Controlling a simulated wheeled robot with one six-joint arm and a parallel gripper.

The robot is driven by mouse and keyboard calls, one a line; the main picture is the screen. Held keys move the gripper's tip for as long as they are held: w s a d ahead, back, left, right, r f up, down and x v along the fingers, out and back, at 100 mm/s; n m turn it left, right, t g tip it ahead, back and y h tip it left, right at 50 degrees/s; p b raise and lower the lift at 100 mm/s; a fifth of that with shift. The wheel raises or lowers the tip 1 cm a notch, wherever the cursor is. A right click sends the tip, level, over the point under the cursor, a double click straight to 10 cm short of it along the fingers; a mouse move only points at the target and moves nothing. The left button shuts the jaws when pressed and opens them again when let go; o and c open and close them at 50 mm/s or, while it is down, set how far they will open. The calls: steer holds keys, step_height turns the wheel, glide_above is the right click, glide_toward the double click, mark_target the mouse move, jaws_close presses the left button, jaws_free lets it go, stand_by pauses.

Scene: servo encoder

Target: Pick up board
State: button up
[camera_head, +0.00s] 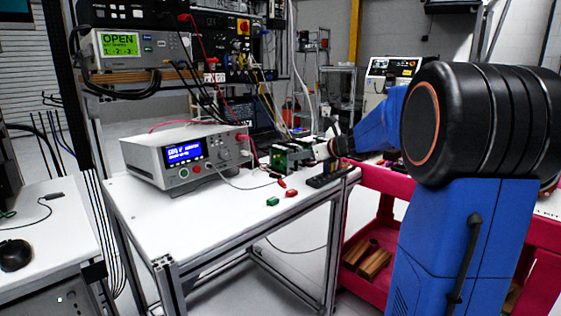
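A small green board-like part (283,161) sits toward the right back of the white table, next to dark blocky parts. It is small in view, and I cannot tell for sure that it is the board. My gripper (322,151) reaches in from the right, at the end of my blue arm, close to the right side of this part. I cannot tell whether it touches it. The fingers are too small and partly hidden to show whether they are open or shut.
A bench meter (185,154) stands on the white table (185,215). A dark block (328,175) lies near the right edge, with red (291,193) and green (272,201) clips before it. A red cart (378,205) stands right. The table's front is clear.

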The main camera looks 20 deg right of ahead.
steer(key=shift+f+x, duration=0.2)
steer(key=shift+x, duration=2.95)
steer(key=shift+d, duration=0.2)
steer(key=c, duration=0.8)
steer(key=shift+c, duration=0.2)
step_height(320, 180, up, 10)
steer(key=shift+r, duration=0.1)
